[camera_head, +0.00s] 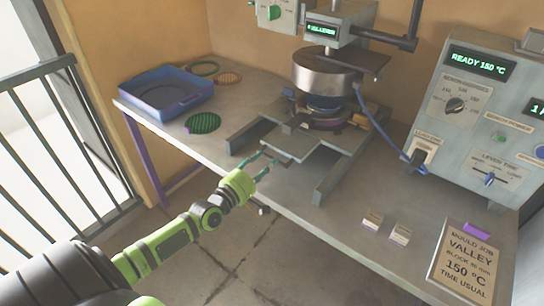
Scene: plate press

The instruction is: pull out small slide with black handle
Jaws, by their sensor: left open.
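The press (326,75) stands at the back middle of the bench. Below its round metal head, a small flat grey slide (296,145) sits between two raised side rails. A small dark piece at the slide's front edge looks like the black handle (289,163), but it is too small to be sure. My left gripper (269,160) comes in from the lower left. Its two teal fingers are apart and point toward the slide's front edge. I cannot tell whether they touch the handle. My right gripper is not in view.
A blue tray (150,110) and green and orange discs lie at the back left. A control box (440,130) stands at right, with a blue cable (376,125) running to it. Two small blocks (373,219) and a job card (463,262) lie front right.

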